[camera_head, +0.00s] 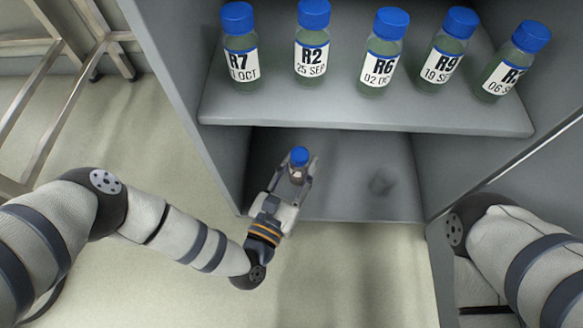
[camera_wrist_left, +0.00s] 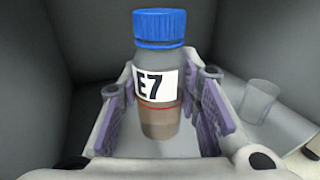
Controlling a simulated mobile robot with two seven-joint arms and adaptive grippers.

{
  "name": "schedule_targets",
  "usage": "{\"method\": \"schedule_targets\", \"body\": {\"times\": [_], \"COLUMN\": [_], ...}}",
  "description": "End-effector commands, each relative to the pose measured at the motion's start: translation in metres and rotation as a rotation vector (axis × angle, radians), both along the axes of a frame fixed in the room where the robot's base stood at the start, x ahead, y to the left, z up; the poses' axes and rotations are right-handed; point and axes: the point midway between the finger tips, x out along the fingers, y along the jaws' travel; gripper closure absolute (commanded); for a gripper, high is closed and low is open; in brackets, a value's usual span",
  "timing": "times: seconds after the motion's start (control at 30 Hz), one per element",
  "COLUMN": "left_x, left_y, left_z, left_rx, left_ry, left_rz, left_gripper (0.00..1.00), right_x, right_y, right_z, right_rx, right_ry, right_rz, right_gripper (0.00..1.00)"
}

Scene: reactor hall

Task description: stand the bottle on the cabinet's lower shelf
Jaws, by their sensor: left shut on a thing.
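The bottle (camera_head: 299,159) has a blue cap. In the left wrist view the bottle (camera_wrist_left: 158,85) shows a white label reading E7 and brownish contents, and it looks upright. My left gripper (camera_head: 298,178) is shut on it inside the cabinet's lower compartment. The lower shelf (camera_head: 345,200) is a grey board under and around the gripper. I cannot tell whether the bottle's base touches it. My right arm shows at the right edge of the head view; its gripper is out of view.
The upper shelf (camera_head: 370,117) bears several blue-capped bottles, among them R7 (camera_head: 241,50) and R6 (camera_head: 384,55). A clear, glass-like vessel (camera_wrist_left: 258,102) shows at the right in the left wrist view; a faint clear thing (camera_head: 381,183) shows on the lower shelf. A metal frame (camera_head: 60,60) stands left.

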Motion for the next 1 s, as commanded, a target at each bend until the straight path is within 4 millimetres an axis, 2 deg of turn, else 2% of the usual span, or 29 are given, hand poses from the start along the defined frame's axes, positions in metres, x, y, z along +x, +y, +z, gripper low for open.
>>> {"method": "schedule_targets", "body": {"times": [0.03, 0.1, 0.27, 0.43, 0.83, 0.87, 0.93, 1.0], "left_x": [0.004, 0.011, 0.02, 0.023, 0.023, 0.023, 0.023, 0.023], "left_y": [0.006, 0.015, 0.027, 0.031, 0.03, 0.03, 0.031, 0.031], "left_z": [-0.019, -0.032, -0.048, -0.078, -0.085, -0.085, -0.085, -0.085], "left_rx": [0.003, 0.003, 0.001, 0.001, 0.0, 0.0, 0.0, 0.0], "left_ry": [0.005, 0.005, 0.005, 0.005, 0.004, 0.004, 0.005, 0.005], "left_rz": [-0.002, -0.002, -0.002, -0.003, -0.003, -0.003, -0.003, -0.003], "left_gripper": [0.98, 0.98, 0.98, 0.98, 0.98, 0.65, 0.49, 0.49], "right_x": [0.0, 0.001, 0.001, 0.004, 0.004, 0.004, 0.004, 0.004], "right_y": [0.001, 0.002, 0.003, 0.005, 0.005, 0.005, 0.005, 0.005], "right_z": [-0.009, -0.015, -0.02, -0.031, -0.031, -0.031, -0.031, -0.031], "right_rx": [0.002, 0.004, 0.006, 0.01, 0.011, 0.011, 0.011, 0.011], "right_ry": [0.006, 0.008, 0.01, 0.007, 0.007, 0.007, 0.007, 0.007], "right_rz": [0.0, 0.002, 0.002, 0.004, 0.004, 0.004, 0.004, 0.004], "right_gripper": [0.48, 0.48, 0.48, 0.48, 0.48, 0.48, 0.48, 0.48]}}
